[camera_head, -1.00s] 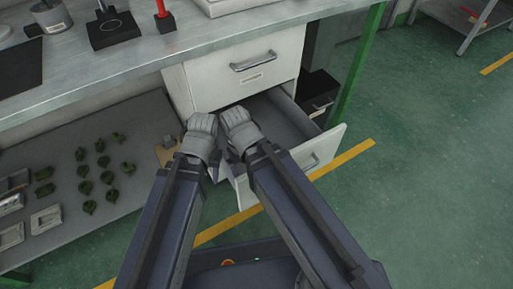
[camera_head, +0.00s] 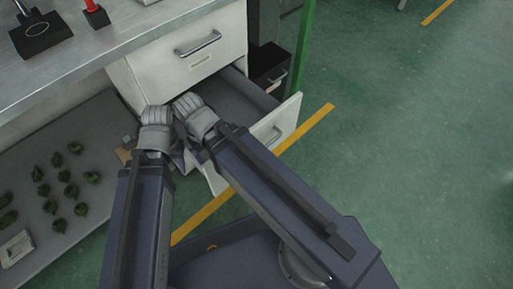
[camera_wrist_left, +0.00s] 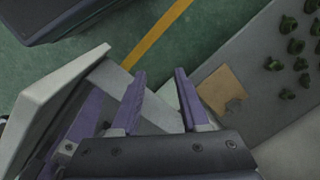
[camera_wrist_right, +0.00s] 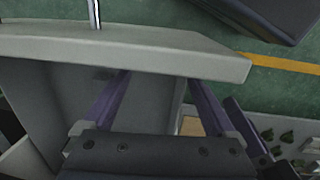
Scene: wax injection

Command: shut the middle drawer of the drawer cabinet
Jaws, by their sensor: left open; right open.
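The white drawer cabinet (camera_head: 130,82) stands under the bench. Its middle drawer (camera_head: 235,98) is pulled out, and its front panel with a metal handle (camera_head: 274,136) faces right. My right gripper (camera_head: 195,116) is over the near side of the drawer. In the right wrist view its fingers (camera_wrist_right: 155,90) are spread wide, behind the drawer front (camera_wrist_right: 130,46).
The top drawer (camera_head: 190,58) is shut. A black box (camera_head: 268,65) and a green table leg (camera_head: 304,45) stand beyond the open drawer. A lower shelf (camera_head: 100,150) at left holds several green pieces. The floor (camera_head: 410,150) at right is clear.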

